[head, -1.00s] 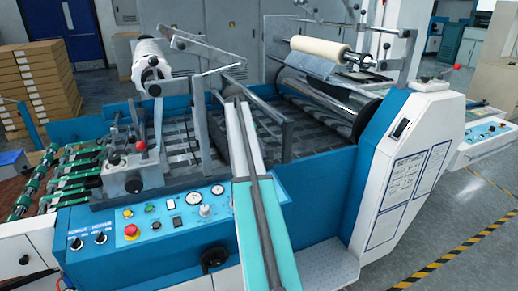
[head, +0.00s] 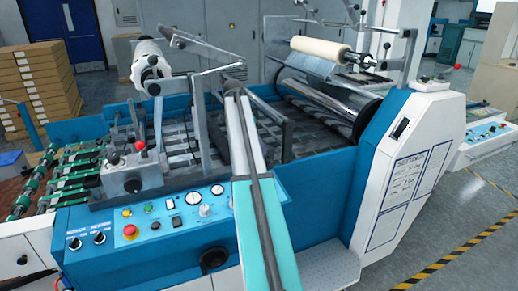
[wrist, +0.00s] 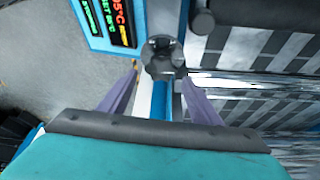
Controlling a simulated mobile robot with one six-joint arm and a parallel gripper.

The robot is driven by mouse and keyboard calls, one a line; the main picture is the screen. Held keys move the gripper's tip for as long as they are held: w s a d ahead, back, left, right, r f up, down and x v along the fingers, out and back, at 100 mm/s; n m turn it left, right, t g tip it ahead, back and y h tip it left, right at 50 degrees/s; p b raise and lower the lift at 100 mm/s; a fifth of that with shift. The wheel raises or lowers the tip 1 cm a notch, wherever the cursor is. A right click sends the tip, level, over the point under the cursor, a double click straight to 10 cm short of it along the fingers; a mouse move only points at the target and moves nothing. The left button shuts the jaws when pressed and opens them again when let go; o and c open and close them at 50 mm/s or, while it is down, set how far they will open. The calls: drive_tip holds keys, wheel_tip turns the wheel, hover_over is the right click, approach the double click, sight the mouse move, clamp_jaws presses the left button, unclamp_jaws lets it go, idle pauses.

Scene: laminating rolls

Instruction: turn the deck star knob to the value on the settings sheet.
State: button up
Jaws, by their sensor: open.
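In the wrist view a dark, lobed star knob (wrist: 163,58) sits near the top middle, on a white and blue edge. My gripper (wrist: 160,76) is open, its two purple-grey fingers on either side of the line to the knob. The knob appears at or just beyond the fingertips; I cannot tell whether they touch it. In the head view my fingertips cannot be made out. The settings sheet (head: 407,174) is on the white end panel at right, its handwriting too small to read.
A temperature display (wrist: 108,20) is left of the knob in the wrist view. The blue front panel carries a red emergency button (head: 130,231), gauges (head: 193,198) and a black knob (head: 214,258). A film roll (head: 320,46) and steel roller (head: 320,105) lie right of the striped deck.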

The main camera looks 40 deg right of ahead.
drive_tip(key=shift+r, duration=0.7)
drive_tip(key=s+a+r+b, duration=0.1)
drive_tip(key=s+a+b, duration=0.3)
drive_tip(key=s+a, duration=0.6)
drive_tip(key=shift+s+r, duration=0.2)
drive_tip(key=shift+s, duration=1)
drive_tip(key=shift+a, duration=0.1)
